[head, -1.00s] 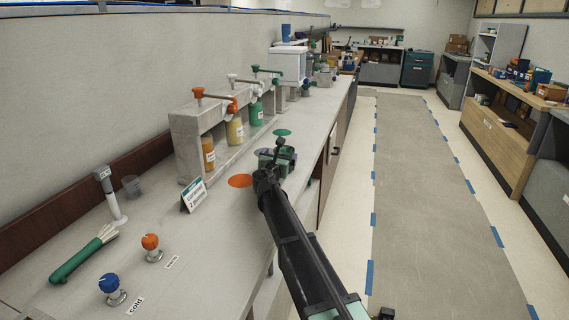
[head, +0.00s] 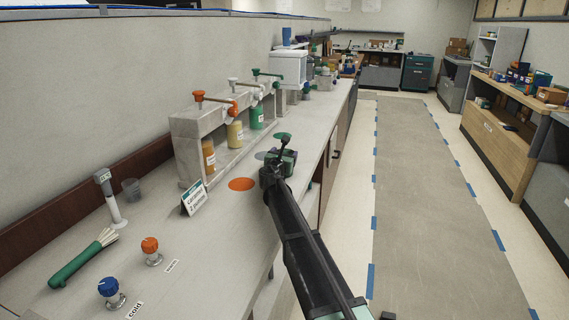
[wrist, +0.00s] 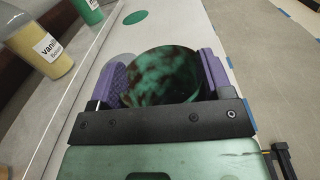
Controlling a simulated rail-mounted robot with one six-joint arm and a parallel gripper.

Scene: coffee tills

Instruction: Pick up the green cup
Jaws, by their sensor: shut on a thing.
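The green cup (wrist: 160,78) sits between the two purple finger pads of my gripper (wrist: 158,82) in the wrist view. Its round top faces the camera, dark and mottled with green. My gripper is shut on it. In the head view my gripper (head: 280,162) is over the counter's right part, in front of the dispensers. There the cup is mostly hidden by my arm and gripper. I cannot tell whether the cup touches the counter.
A green disc (wrist: 134,17) marks the counter beyond the cup. An orange disc (head: 241,184) lies left of my arm. The dispenser stand (head: 187,150) holds several bottles, including a vanilla one (wrist: 43,47). A small sign (head: 194,197) stands nearby.

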